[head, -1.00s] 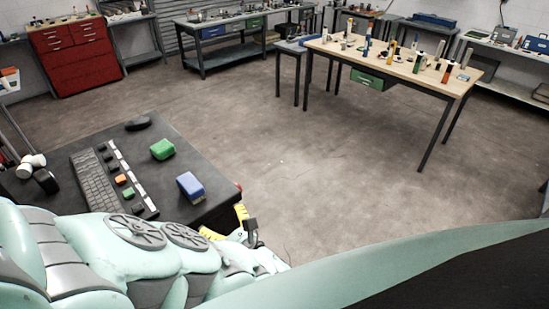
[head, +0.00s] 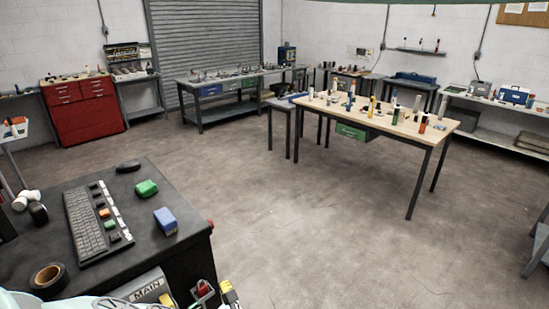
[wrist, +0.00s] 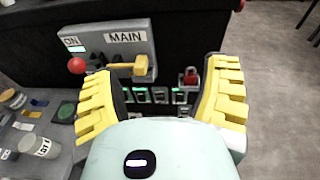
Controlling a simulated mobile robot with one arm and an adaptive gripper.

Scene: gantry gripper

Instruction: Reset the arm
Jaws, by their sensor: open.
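My gripper (wrist: 165,92) is open and empty in the wrist view, its yellow ribbed fingers spread left and right. Beyond the fingers is a grey box marked MAIN (wrist: 108,45) with a yellow lever (wrist: 127,68) and a green-lit ON label. A red ball knob (wrist: 77,66) is at its left. Several green-lit switches (wrist: 158,96) show between the fingers, and a red switch (wrist: 190,77) is near the right finger. In the head view the MAIN box (head: 150,290) and one yellow fingertip show at the bottom edge; most of my arm is out of view.
A wooden table (head: 380,118) stands at back right. The floor between is clear.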

